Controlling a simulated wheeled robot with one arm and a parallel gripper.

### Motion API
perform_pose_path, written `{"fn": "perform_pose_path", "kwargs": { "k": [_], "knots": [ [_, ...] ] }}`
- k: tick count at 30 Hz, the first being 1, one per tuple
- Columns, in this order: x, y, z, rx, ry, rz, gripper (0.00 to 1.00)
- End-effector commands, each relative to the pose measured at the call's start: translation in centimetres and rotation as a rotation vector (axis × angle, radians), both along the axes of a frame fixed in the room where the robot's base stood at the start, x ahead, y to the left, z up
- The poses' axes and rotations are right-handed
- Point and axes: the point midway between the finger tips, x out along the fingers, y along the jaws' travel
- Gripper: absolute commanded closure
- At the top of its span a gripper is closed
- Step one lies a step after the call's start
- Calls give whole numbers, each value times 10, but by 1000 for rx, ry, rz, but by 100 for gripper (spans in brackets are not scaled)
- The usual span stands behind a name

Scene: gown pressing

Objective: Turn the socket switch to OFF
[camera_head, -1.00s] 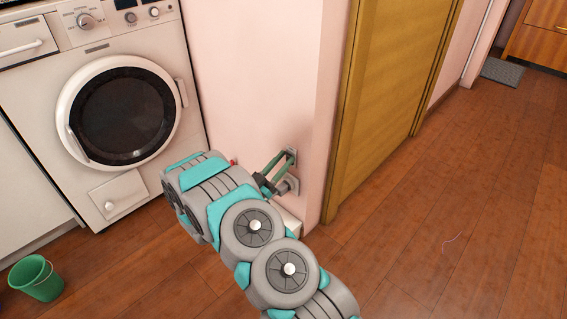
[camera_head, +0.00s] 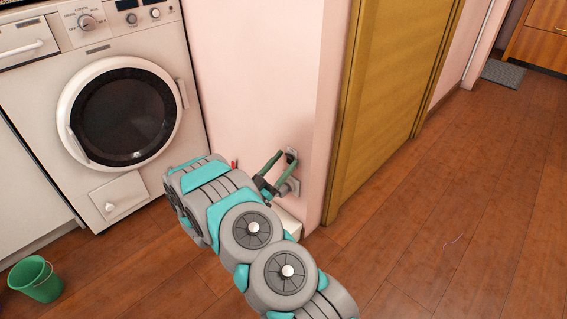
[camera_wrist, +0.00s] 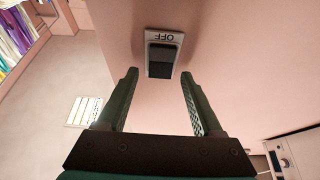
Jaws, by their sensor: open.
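The socket switch (camera_wrist: 161,58) shows in the wrist view as a dark rocker in a light frame on the pink wall. The word OFF is printed on its frame, upside down in this view. My gripper (camera_wrist: 158,75) is open and empty, with one green finger to each side of the switch's lower end in the picture. In the head view my gripper (camera_head: 284,167) is at the wall near its corner. A small grey plate (camera_head: 292,154) shows just beyond the upper finger. I cannot tell whether the fingers touch the switch.
A washing machine (camera_head: 120,110) stands to the left of the wall. A yellow door (camera_head: 385,100) is right of the wall corner. A green bucket (camera_head: 36,280) stands on the floor at lower left.

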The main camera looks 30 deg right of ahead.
Motion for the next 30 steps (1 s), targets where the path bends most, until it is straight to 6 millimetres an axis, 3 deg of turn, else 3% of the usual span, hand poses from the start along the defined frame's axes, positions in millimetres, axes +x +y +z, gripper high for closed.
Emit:
{"fn": "perform_pose_path", "kwargs": {
  "k": [18,30],
  "knots": [
    [-21,60,-30,1,0,2,32],
    [-24,66,-33,0,0,0,32]
  ]
}}
